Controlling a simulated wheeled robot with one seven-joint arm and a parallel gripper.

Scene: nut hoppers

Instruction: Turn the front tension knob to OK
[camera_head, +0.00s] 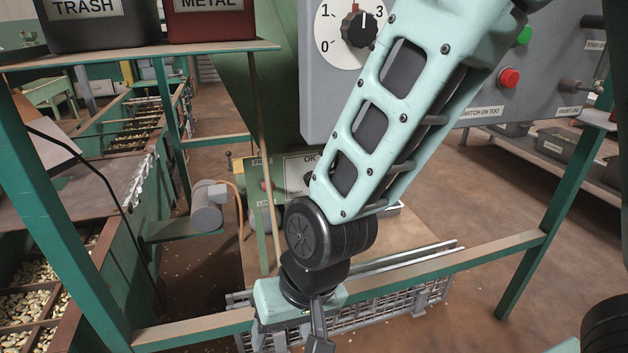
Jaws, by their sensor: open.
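A pale plate marked OK (296,168) is on the low green machine behind my arm. A small dark part, perhaps the tension knob (308,179), shows at the arm's edge; the arm hides the rest, so I cannot read its setting. My gripper (300,343) points down at the bottom centre, below and in front of the plate in the picture. It is open, with nothing seen between its fingers, which run partly out of the frame.
A grey control box (470,75) holds a black dial (359,28), a red button (509,78) and a green button (523,35). A green rail (500,243) crosses in front. Trash (100,30) and metal (212,22) bins stand on a shelf upper left. Nut hoppers (105,245) are at left.

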